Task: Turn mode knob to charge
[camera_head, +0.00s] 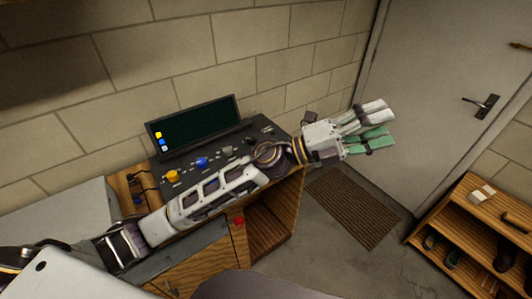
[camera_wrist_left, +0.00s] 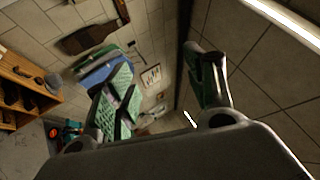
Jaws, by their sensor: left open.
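A dark control panel (camera_head: 190,157) sits on a wooden cabinet by the wall. It carries a yellow knob (camera_head: 172,176), a blue knob (camera_head: 201,162) and a grey knob (camera_head: 227,152) in a row. I cannot read the labels, so I cannot tell which is the mode knob. My left arm crosses in front of the panel and hides part of its front and right side. My left gripper (camera_head: 383,124) is open and empty, past the panel's right end and apart from the knobs. Its green-padded fingers also show spread in the left wrist view (camera_wrist_left: 162,78). My right gripper does not show.
A screen (camera_head: 196,121) with coloured squares stands behind the panel. A red button (camera_head: 239,221) is on the cabinet front. A grey door (camera_head: 445,110), a floor mat (camera_head: 352,208) and a wooden shoe shelf (camera_head: 478,232) are at right. Floor between cabinet and shelf is open.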

